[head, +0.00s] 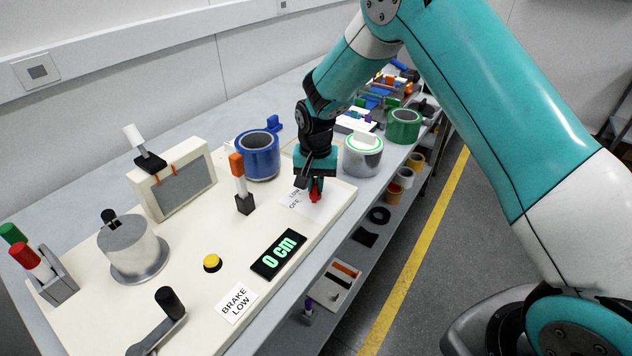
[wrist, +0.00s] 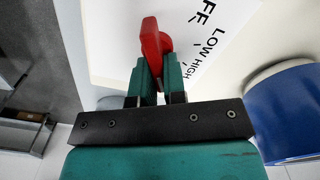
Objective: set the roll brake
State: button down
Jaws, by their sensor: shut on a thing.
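The roll brake control is a small red lever or knob (head: 316,194) on a white label plate (head: 325,208) at the right end of the cream panel. My gripper (head: 315,184) points down over it and is shut on it. In the wrist view the red knob (wrist: 151,40) sits between the teal fingertips (wrist: 158,72), with marks reading LOW, HIGH and part of OFF beside it. Which mark the knob points to cannot be told. A sign (head: 237,302) reads BRAKE LOW, and a black display (head: 278,255) reads 0 cm in green.
A yellow button (head: 212,262), a black-handled crank (head: 168,305), a metal drum (head: 133,248) and an orange-topped lever (head: 240,180) stand on the panel.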

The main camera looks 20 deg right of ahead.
aim_at(316, 181)
jog(key=shift+w+r, duration=0.15)
jog(key=c, duration=1.2)
grip_release()
notch_tip(316, 181, up, 17)
jog(key=shift+r+b, duration=0.15)
jog(key=shift+b, duration=1)
jog(key=s+a+r+n+y, duration=0.1)
jog(key=s+n, duration=0.3)
jog(key=s, duration=0.6)
jog(key=s+a+r+n+y, duration=0.1)
jog(key=s+n, duration=0.3)
jog(key=s, duration=0.7)
jog(key=s+a+r+n+y, duration=0.1)
jog(key=s+a+n+y, duration=0.1)
jog(key=s, duration=0.9)
jog(key=shift+s+a+r+n, duration=0.1)
jog(key=shift+a+r+n, duration=0.15)
jog(key=shift+n, duration=0.3)
jog(key=shift+s+a+r+n, duration=0.1)
jog(key=shift+a+n, duration=0.25)
jog(key=shift+n, duration=0.2)
